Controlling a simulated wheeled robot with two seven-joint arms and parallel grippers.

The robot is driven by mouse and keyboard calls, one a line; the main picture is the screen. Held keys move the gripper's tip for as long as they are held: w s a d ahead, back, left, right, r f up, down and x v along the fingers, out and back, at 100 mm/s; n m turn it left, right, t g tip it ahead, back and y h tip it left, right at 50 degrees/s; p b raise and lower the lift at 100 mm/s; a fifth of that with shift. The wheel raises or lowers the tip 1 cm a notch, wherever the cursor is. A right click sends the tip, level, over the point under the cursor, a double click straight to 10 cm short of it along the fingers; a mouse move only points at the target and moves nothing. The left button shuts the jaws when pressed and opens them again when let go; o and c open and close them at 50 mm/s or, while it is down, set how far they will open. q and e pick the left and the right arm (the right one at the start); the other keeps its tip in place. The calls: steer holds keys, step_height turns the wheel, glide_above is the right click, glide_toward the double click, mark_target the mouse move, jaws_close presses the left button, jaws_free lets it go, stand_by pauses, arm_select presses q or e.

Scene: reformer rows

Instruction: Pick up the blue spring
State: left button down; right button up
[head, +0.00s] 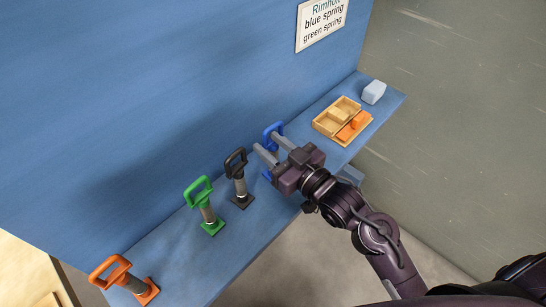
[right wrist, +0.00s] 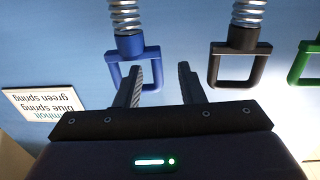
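The blue spring has a blue loop handle (head: 272,130) on top and a blue foot on the shelf; my right gripper hides much of its middle in the head view. Its handle (right wrist: 127,72) and silver coil (right wrist: 125,15) show in the right wrist view. My right gripper (head: 266,145) is open and empty, with its fingers beside the blue spring. In the right wrist view the fingers (right wrist: 161,75) are apart; the left one overlaps the handle, and I cannot tell whether they touch. My left gripper is not in view.
A black spring (head: 238,180) stands just left of the blue one, then a green spring (head: 205,205) and an orange one (head: 127,279). A wooden tray (head: 326,123) and a pale blue block (head: 373,92) lie to the right. A blue wall with a sign (head: 321,23) stands behind.

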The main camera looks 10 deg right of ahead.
mark_target(267, 141)
steer(key=p+x, duration=0.1)
steer(key=x, duration=0.2)
steer(key=shift+w, duration=0.45)
steer(key=shift+w+a+f, duration=0.1)
steer(key=shift+w+a, duration=0.1)
steer(key=shift+w, duration=0.1)
steer(key=shift+c, duration=0.2)
